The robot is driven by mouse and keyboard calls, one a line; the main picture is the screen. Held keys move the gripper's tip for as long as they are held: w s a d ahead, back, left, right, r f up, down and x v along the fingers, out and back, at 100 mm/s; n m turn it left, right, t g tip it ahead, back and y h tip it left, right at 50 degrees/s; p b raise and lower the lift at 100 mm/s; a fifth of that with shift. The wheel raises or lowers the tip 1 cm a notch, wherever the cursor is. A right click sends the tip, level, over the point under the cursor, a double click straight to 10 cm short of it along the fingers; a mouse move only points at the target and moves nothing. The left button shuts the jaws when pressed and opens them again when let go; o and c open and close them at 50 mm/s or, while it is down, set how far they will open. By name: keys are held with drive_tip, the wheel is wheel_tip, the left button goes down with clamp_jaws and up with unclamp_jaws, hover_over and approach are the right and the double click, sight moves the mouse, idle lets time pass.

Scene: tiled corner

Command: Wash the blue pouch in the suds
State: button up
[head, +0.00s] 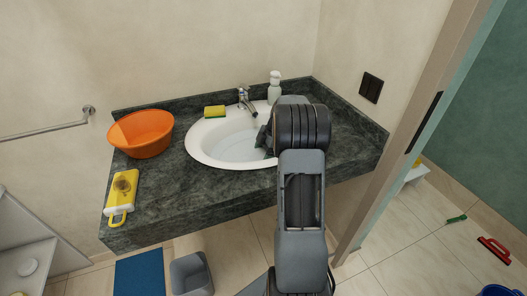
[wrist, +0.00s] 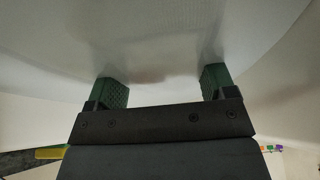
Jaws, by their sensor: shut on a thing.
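The white sink (head: 196,152) is set in the dark counter and holds a pale, cloudy liquid (head: 232,140); I cannot make out separate suds. My gripper (head: 264,140) reaches down over the right part of the basin, partly hidden by my arm. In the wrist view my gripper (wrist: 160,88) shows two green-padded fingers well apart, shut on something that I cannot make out. A pale surface fills the space beyond them, with a faint blurred patch between. I see no blue pouch in either view. A yellow item with a brown stain and a loop (head: 120,190) lies on the counter's left.
An orange bowl (head: 141,135) stands left of the sink. A yellow-green sponge (head: 214,112), the tap (head: 244,98) and a white pump bottle (head: 274,90) are along the back. A door frame is at the right.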

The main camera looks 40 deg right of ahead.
drive_tip(key=shift+s+d+f, duration=0.3)
drive_tip(key=shift+d+f, duration=0.15)
drive_tip(key=shift+w+a+b, duration=0.1)
drive_tip(key=shift+a+b, duration=0.25)
drive_tip(key=shift+a, duration=0.1)
drive_tip(key=shift+d+b, duration=0.4)
idle(1.6)
drive_tip(key=shift+a+r, duration=0.1)
drive_tip(key=shift+a, duration=0.3)
drive_tip(key=shift+d, duration=0.4)
idle(0.4)
drive_tip(key=shift+a+b, duration=0.4)
drive_tip(key=shift+b, duration=0.1)
drive_tip(key=shift+w+a+r+p, duration=0.1)
drive_tip(key=shift+a+r+p, duration=0.05)
drive_tip(key=shift+r+p, duration=0.55)
wheel_tip(320, 180, up, 10)
drive_tip(key=p, duration=0.5)
drive_tip(key=shift+p, duration=0.35)
